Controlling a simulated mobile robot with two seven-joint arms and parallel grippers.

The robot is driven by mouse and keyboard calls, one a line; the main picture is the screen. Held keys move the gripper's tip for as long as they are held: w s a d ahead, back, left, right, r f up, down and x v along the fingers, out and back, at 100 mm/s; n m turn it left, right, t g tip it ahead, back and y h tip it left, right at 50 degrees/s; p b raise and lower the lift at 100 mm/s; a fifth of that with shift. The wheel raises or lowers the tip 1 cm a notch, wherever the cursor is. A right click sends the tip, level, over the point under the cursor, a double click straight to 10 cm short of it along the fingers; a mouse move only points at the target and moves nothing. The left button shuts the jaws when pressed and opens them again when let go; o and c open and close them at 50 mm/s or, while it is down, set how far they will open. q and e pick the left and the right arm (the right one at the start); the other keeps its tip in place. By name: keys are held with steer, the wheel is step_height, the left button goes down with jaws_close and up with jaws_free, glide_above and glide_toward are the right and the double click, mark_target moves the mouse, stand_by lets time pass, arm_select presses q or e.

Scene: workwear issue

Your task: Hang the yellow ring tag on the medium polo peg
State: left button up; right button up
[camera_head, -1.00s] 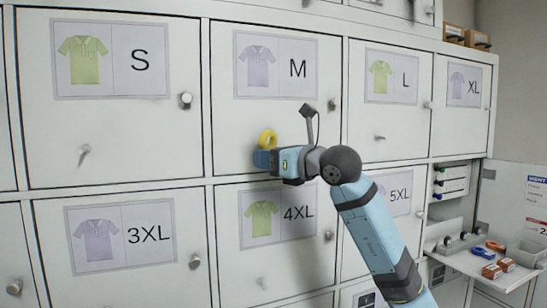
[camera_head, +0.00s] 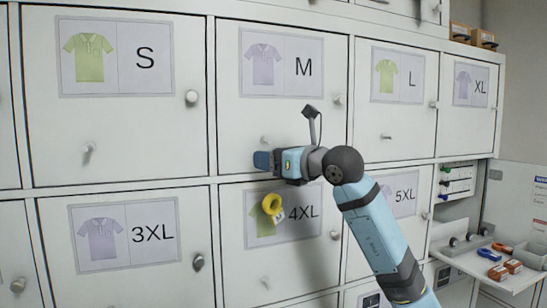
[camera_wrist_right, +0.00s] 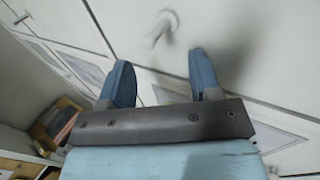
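The yellow ring tag (camera_head: 271,207) shows in the head view in front of the green shirt picture on the 4XL door, below my right gripper (camera_head: 264,160) and apart from it. Nothing visible holds the ring up. The medium polo peg (camera_head: 265,140) sticks out bare from the M door (camera_head: 235,130), just above the gripper. In the right wrist view the fingers (camera_wrist_right: 162,78) are spread with nothing between them, and a blurred peg (camera_wrist_right: 163,28) shows beyond them. The ring does not show there. My left gripper is out of view.
Other locker doors surround it, such as S (camera_head: 120,125), L (camera_head: 405,130) and 3XL (camera_head: 120,260), with pegs and knobs sticking out. A shelf (camera_head: 480,265) at the right holds small boxes and coloured items. My right arm covers part of the lower doors.

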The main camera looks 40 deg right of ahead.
steer(key=shift+d, duration=0.25)
steer(key=shift+s+d+f, duration=0.1)
steer(key=shift+s, duration=0.2)
steer(key=b+v, duration=0.3)
steer(key=v, duration=1)
steer(key=shift+a+b, duration=0.25)
steer(key=shift+b, duration=0.05)
steer(key=shift+s, duration=0.1)
